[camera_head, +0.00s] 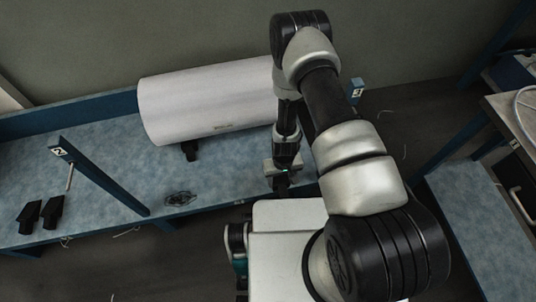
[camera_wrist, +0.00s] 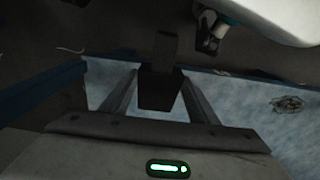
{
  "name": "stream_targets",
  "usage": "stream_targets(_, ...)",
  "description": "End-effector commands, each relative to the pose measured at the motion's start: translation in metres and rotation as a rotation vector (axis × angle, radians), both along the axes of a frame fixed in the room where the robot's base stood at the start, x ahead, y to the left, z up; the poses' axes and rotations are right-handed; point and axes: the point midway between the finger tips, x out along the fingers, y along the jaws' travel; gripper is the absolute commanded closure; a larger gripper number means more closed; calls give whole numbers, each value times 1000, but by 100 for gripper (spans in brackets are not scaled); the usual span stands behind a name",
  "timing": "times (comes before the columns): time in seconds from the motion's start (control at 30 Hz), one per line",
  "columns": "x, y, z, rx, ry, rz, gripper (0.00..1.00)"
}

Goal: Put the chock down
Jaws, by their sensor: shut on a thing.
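My gripper (camera_head: 282,172) is in the middle of the head view, at the front edge of the blue bench, just right of the large roll. In the wrist view, its two fingers (camera_wrist: 157,98) are closed on a black chock (camera_wrist: 160,86), one finger on each side. The chock has a block-like body and a narrower upright part. It is over or near the bench's front edge; I cannot tell whether it touches the bench top. In the head view the chock is small and dark below the gripper.
A large pale roll (camera_head: 207,99) lies on the blue bench (camera_head: 110,165), with a black chock (camera_head: 190,150) at its front. Two more black chocks (camera_head: 41,214) sit at the left. A dark wire tangle (camera_head: 180,199) lies near the front edge.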

Motion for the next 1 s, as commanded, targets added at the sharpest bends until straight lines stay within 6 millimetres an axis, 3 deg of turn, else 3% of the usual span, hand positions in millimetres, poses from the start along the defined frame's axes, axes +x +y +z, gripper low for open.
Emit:
stream_targets(0.17,31,7,-4,1,-9,2,78)
stream_targets(0.5,120,25,-5,1,-8,2,78)
stream_targets(0.8,186,38,-5,0,-6,1,78)
stream_targets(0.87,195,41,-5,1,-4,2,78)
stream_targets(1.0,191,39,-27,0,0,1,78)
